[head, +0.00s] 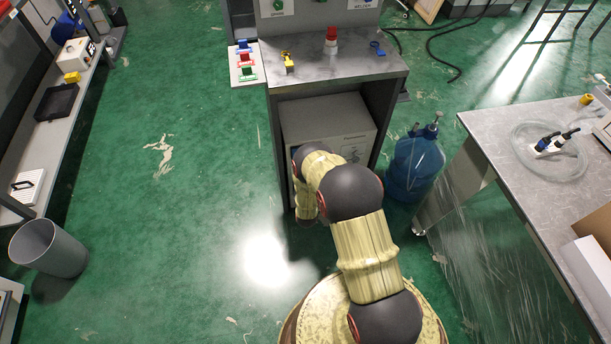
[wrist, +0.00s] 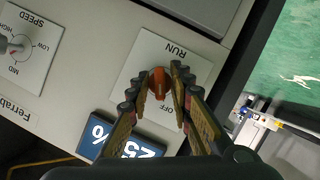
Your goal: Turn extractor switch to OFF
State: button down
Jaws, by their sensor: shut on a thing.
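In the wrist view, an orange-red rotary switch (wrist: 158,81) stands on a pale plate (wrist: 148,50) marked RUN and OFF. The lettering appears upside down. My gripper (wrist: 163,83) is shut on the switch, with a finger on either side of it. The fingers partly cover the switch, and I cannot tell exactly which mark it points to. In the head view, my arm reaches down to the front of a grey box (head: 322,115) inside the bench; my gripper and the switch are hidden there.
A SPEED plate (wrist: 24,45) with its own knob and a blue percentage sign (wrist: 122,140) sit near the switch. In the head view, a blue water bottle (head: 414,167) stands right of the bench (head: 345,68). A side table (head: 500,135) is farther right. Green floor is open on the left.

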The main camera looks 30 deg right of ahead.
jog(key=shift+n, duration=0.4)
jog(key=shift+f+h, duration=0.1)
jog(key=shift+h, duration=0.3)
jog(key=c, duration=1.9)
grip_release()
jog(key=shift+a, duration=0.1)
jog(key=v, duration=1.2)
